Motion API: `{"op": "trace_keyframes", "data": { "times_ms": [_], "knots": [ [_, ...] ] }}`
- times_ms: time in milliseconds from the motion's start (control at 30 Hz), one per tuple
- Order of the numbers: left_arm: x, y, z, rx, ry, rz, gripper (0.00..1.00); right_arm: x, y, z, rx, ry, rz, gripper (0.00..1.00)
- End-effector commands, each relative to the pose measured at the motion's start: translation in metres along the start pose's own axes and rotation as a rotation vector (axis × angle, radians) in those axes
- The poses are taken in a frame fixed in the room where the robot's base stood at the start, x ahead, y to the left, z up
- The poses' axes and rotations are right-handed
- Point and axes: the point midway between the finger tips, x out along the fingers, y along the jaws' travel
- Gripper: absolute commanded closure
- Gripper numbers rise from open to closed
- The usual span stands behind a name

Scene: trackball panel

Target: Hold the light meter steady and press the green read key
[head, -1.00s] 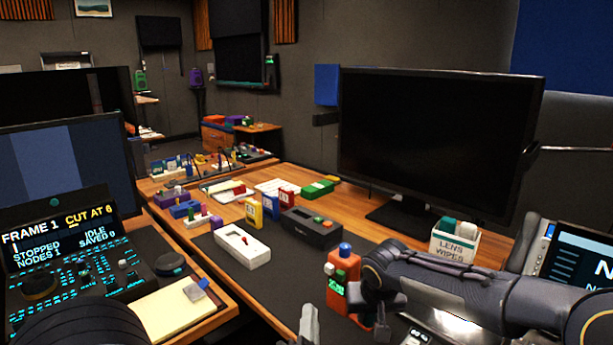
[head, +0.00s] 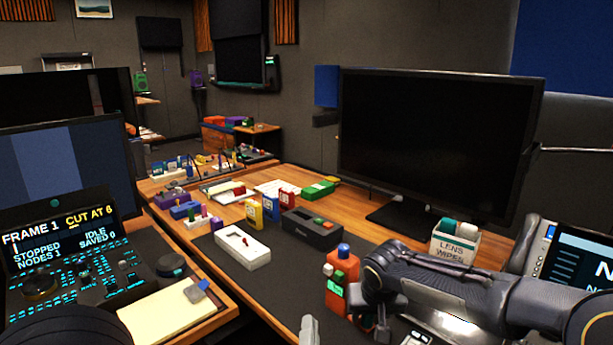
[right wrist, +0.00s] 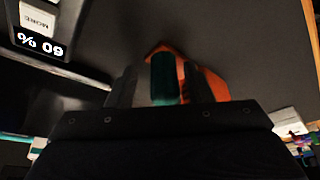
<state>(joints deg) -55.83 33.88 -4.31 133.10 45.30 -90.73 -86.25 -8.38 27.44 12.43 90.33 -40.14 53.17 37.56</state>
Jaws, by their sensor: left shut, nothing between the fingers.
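The orange light meter (head: 342,262) stands on the dark desk mat, with a blue dome on top, small keys and a lit green display on its front. My right gripper (head: 366,306) is at the meter's right side. In the right wrist view, its fingers (right wrist: 165,82) lie on either side of a teal part against the orange body (right wrist: 188,72), with no clear gap. It looks shut on the meter. My left gripper (head: 309,331) is shut and empty at the bottom edge, left of and nearer than the meter; only its tip shows.
A white box with a slot (head: 242,246) and a dark box with coloured keys (head: 311,229) lie to the left. A lens wipes box (head: 455,246) stands behind my right arm. A large monitor (head: 435,140) stands at the back. A small display device (head: 417,338) lies at the front.

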Motion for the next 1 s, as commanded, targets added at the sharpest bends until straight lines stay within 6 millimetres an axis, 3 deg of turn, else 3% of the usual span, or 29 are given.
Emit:
{"op": "trace_keyframes", "data": {
  "times_ms": [333,800,1000],
  "knots": [
    [0.000,0.000,0.000,0.000,0.000,0.000,1.00,-0.009,-0.001,0.000,-0.002,0.001,-0.001,0.52],
    [0.000,0.000,0.000,0.000,0.000,0.000,1.00,-0.101,0.000,0.000,-0.001,0.004,-0.002,0.52],
    [0.000,0.000,0.000,0.000,0.000,0.000,1.00,-0.118,0.000,0.000,0.000,0.001,-0.001,0.52]
  ]
}}
